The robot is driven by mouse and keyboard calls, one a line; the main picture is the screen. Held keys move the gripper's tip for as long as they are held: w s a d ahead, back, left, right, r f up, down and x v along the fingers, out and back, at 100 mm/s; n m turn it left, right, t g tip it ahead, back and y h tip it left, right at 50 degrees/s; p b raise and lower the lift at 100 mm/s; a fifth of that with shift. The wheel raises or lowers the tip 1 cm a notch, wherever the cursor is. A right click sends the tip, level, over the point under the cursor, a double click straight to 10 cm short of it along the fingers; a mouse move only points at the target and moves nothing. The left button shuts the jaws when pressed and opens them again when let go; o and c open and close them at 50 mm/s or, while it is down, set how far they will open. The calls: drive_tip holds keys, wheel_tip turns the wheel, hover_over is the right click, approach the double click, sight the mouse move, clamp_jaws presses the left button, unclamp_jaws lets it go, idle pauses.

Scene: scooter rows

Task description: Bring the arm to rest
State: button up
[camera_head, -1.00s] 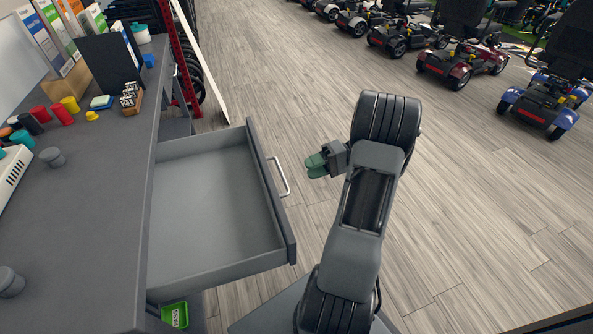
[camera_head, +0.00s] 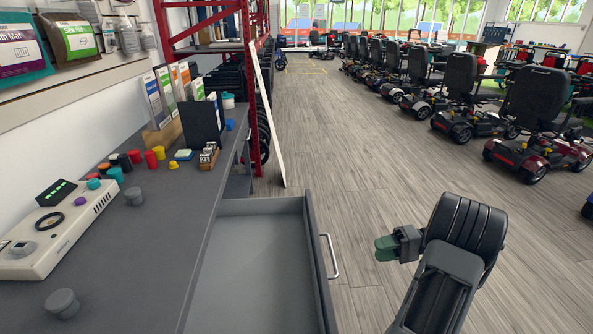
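My arm stands raised at the lower right of the head view, with its upper links bent over. My gripper (camera_head: 386,248) has green fingertips and points left, toward the open drawer. The fingertips look close together with nothing visible between them, but they are too small to tell whether they are shut. The gripper is apart from the drawer and its handle, over the floor to their right.
A grey drawer (camera_head: 250,207) stands open from the counter (camera_head: 165,235), empty where visible, with a metal handle (camera_head: 330,256). Colourful caps, a device (camera_head: 62,228) and a card rack stand on the counter. Scooters (camera_head: 540,125) line the right. The wooden floor (camera_head: 340,160) between is clear.

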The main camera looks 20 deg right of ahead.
drive_tip(key=s+a+r+n+h+p, duration=0.1)
drive_tip(key=s+a+r+h+p, duration=0.1)
drive_tip(key=a+r+h+p, duration=0.3)
drive_tip(key=s+a+r+n+h+p, duration=0.1)
drive_tip(key=a+r+h+p, duration=0.4)
drive_tip(key=a+r+p, duration=0.5)
drive_tip(key=s+a+r+n+h+p, duration=0.1)
drive_tip(key=s+a+r+h+p, duration=0.2)
drive_tip(key=r+p, duration=1.1)
drive_tip(key=a+r+h, duration=0.2)
drive_tip(key=a+r, duration=0.3)
drive_tip(key=r, duration=0.3)
drive_tip(key=shift+a+p, duration=0.35)
